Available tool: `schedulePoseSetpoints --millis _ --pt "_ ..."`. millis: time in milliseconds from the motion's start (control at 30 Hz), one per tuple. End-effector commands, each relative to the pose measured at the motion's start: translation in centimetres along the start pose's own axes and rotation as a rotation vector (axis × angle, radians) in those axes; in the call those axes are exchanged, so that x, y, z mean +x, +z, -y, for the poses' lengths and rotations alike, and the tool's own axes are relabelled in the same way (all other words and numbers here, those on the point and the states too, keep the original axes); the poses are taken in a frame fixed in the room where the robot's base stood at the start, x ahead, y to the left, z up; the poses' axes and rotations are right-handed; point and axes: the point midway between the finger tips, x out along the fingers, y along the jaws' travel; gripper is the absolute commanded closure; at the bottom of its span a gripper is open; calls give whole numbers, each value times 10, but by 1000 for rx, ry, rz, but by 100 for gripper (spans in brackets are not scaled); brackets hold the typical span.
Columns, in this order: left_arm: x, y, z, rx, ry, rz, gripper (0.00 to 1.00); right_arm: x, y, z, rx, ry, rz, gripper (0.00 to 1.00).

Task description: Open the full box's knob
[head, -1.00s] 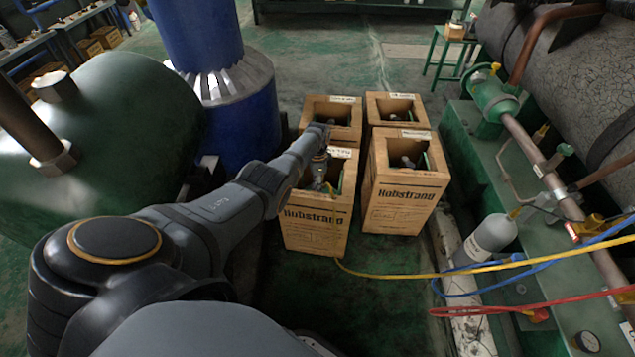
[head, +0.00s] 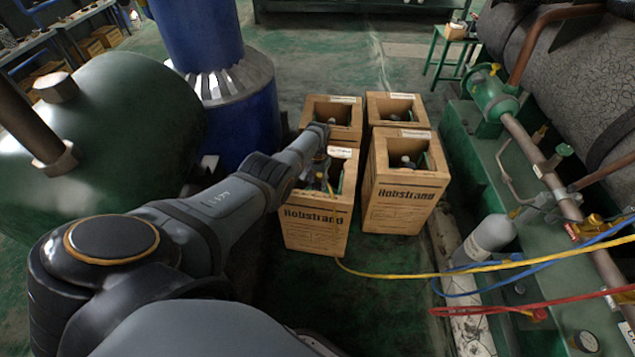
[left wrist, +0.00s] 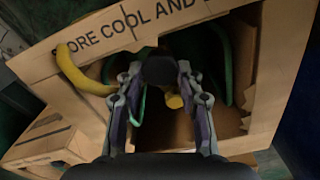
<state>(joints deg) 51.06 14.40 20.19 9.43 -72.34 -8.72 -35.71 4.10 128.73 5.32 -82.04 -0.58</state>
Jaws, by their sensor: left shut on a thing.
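The front left cardboard box (head: 314,228), marked Robstrand, has an open top, and a yellow hose runs from it. My left gripper (head: 321,170) reaches down into this opening from the left. In the left wrist view, the box (left wrist: 85,38) shows its printed upper panel. The gripper's two fingers (left wrist: 160,80) close around a dark round knob (left wrist: 160,70) inside the opening. A brass-coloured fitting (left wrist: 174,101) shows between the fingers. The knob's underside and the cylinder below it are mostly hidden. My right gripper is not in view.
Similar open boxes stand close by, one on the right (head: 404,205) and two behind. The yellow hose (head: 420,275) runs right to green machinery (head: 545,200). A blue column (head: 235,120) and green tank (head: 110,120) stand left. Dark floor in front is clear.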

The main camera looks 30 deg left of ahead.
Motion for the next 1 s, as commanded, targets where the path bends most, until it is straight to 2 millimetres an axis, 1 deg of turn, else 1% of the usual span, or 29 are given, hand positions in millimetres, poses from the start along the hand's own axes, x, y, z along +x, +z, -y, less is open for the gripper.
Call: schedulePoseSetpoints --millis 200,400,700,1000 --pt "0 1 1 -145 -1 2 95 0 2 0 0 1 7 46" --pt "0 1 1 -233 -1 2 95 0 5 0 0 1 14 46" --pt "0 1 1 -284 -1 2 95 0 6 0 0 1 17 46" --pt "0 1 1 -286 -1 2 95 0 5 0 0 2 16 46"
